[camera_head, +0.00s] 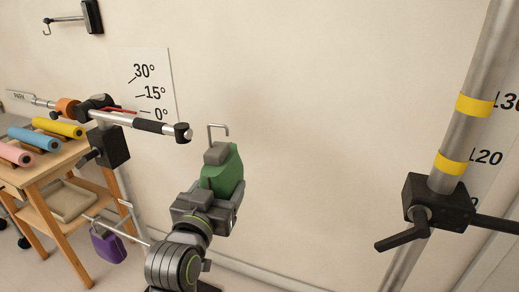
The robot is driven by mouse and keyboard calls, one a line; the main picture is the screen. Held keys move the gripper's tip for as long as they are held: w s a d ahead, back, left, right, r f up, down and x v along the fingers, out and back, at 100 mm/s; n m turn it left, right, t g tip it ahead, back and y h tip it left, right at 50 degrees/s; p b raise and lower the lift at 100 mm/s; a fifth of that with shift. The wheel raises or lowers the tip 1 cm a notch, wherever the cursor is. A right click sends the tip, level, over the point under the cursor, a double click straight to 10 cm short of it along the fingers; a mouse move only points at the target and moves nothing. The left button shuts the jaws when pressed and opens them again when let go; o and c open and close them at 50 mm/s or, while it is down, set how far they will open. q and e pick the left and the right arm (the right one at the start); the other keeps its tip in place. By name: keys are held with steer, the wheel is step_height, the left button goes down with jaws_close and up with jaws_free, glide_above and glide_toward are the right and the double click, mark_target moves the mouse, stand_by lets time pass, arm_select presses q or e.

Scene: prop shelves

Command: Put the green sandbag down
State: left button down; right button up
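The green sandbag (223,172) is near the middle of the head view, upright, with a grey block and a thin metal hook at its top. My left gripper (209,196) comes up from below and is shut on the green sandbag. The finger contact is mostly hidden by the gripper body and the bag. The bag appears held in the air in front of the wall, with nothing visible supporting it other than the gripper. My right gripper is not in view.
A wooden table (40,170) with coloured rollers stands at left. A metal bar with a black clamp (108,146) reaches toward the bag. A purple sandbag (108,245) hangs below. A pole with a black clamp (437,204) stands at right. Between them is bare wall.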

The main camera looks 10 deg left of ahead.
arm_select(q)
steer(key=s+d+f+m+g+h, duration=0.3)
steer(key=d+f+m+g+h, duration=0.1)
steer(key=d+m+g+h, duration=0.3)
steer(key=s+d+f+m+g+h, duration=0.4)
steer(key=d+m+g+h, duration=0.3)
steer(key=m+g+h, duration=0.2)
steer(key=shift+d+f+m+g+h, duration=0.4)
steer(key=shift+f+m+h, duration=0.2)
steer(key=shift+f+h, duration=0.3)
stand_by(0.3)
steer(key=shift+r, duration=0.1)
steer(key=s+a+f+n+t+y, duration=0.2)
steer(key=a+n+t, duration=0.4)
steer(key=a, duration=0.8)
steer(key=s+t+y, duration=0.1)
steer(key=t, duration=0.2)
steer(key=shift+a+n+t, duration=0.3)
